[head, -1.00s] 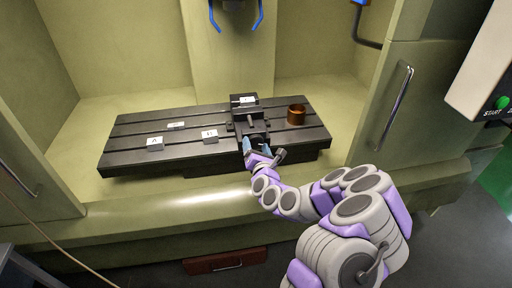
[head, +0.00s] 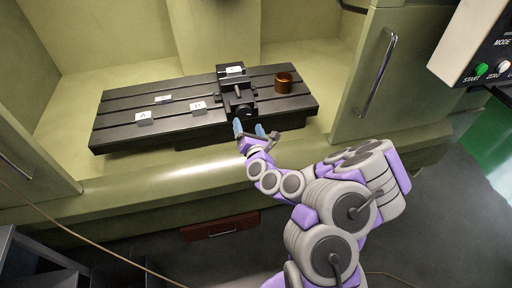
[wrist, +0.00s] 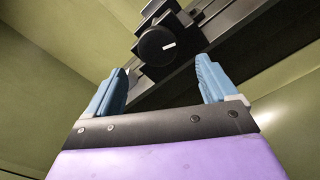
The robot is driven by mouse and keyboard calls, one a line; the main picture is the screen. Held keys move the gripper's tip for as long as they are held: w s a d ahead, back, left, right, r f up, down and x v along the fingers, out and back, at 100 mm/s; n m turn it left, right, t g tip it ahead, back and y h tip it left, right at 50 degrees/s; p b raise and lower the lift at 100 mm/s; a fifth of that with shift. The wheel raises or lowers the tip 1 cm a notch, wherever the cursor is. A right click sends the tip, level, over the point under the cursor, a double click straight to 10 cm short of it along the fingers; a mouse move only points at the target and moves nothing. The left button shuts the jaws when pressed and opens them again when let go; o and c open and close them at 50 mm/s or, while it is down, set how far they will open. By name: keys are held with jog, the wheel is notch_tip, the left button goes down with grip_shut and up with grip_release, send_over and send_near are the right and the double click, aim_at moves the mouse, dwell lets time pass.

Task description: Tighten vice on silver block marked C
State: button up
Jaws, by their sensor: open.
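The black vice (head: 236,88) stands on the dark slotted machine table (head: 122,129). A silver block (head: 234,70) with a white label lies at the vice's back end; its letter is too small to read. The vice's round black knob (wrist: 157,45) faces me in the wrist view and carries a small white mark. My gripper (head: 249,128) is open and empty, in front of the table's front edge and short of the knob. In the wrist view, the blue fingers of my gripper (wrist: 162,80) are spread wide, with the knob beyond their tips and apart from them.
Labelled blocks, one marked A (head: 144,118), another (head: 199,108) and a third (head: 163,99), lie left of the vice. A copper-coloured cylinder (head: 284,83) stands to its right. Cabinet doors with handles (head: 378,75) flank the opening. A control panel (head: 482,55) is at upper right.

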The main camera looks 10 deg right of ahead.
jog(key=s+p, duration=1.1)
jog(key=p, duration=0.4)
jog(key=shift+s, duration=0.15)
dwell(0.5)
